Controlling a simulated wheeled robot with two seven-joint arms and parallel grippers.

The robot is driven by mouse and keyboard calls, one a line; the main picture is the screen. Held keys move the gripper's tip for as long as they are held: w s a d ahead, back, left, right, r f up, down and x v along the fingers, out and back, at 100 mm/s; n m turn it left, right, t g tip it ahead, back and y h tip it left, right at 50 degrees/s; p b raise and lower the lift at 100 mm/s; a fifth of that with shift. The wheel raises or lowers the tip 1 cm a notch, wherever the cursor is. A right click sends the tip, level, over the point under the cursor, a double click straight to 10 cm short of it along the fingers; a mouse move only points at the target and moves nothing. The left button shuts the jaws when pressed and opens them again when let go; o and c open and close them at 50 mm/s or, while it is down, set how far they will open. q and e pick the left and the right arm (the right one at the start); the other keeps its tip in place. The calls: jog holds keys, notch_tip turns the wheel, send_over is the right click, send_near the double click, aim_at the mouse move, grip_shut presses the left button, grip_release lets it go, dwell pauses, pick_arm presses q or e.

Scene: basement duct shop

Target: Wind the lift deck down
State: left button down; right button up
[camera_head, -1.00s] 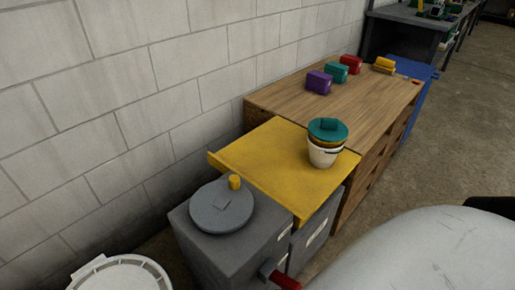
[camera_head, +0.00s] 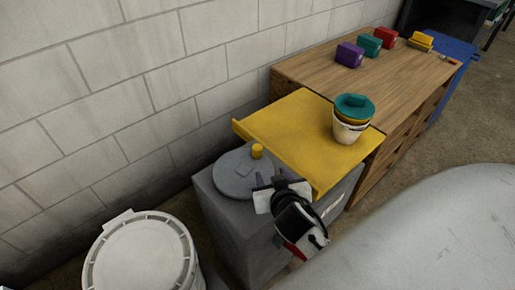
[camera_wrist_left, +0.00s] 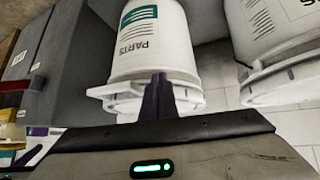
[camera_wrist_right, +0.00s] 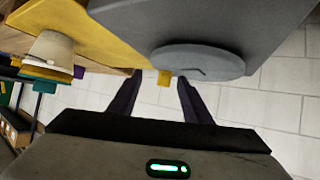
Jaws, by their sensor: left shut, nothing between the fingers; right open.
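The lift deck (camera_head: 300,130) is a yellow plate beside the wooden bench, with a stack of pails (camera_head: 349,128) under a teal lid on it. In front of it stands a grey housing (camera_head: 240,235) with a round grey crank wheel (camera_head: 233,178) on top. The wheel carries a yellow knob (camera_head: 257,150). My right gripper (camera_head: 269,179) is over the wheel's near right edge, open and empty. In the right wrist view the knob (camera_wrist_right: 164,77) shows between and beyond its fingers, apart from them. My left gripper (camera_wrist_left: 158,95) is shut and empty, in front of a white PARTS bucket (camera_wrist_left: 150,45).
A white lidded bucket (camera_head: 140,255) stands left of the housing. The block wall (camera_head: 150,90) runs close behind. The wooden bench (camera_head: 385,85) holds purple, teal, red and yellow items. A red handle (camera_wrist_left: 15,83) shows in the left wrist view.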

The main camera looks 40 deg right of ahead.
jog(key=t, duration=0.2)
send_near(259, 151)
jog(key=shift+w+d+f+h, duration=0.1)
jog(key=shift+w+f+h, duration=0.3)
jog(key=shift+w, duration=0.45)
jog(key=shift+w+d+f, duration=0.15)
jog(key=shift+w, duration=0.25)
jog(key=x, duration=0.9)
jog(key=shift+f+b, duration=0.2)
jog(key=shift+b, duration=0.1)
grip_shut()
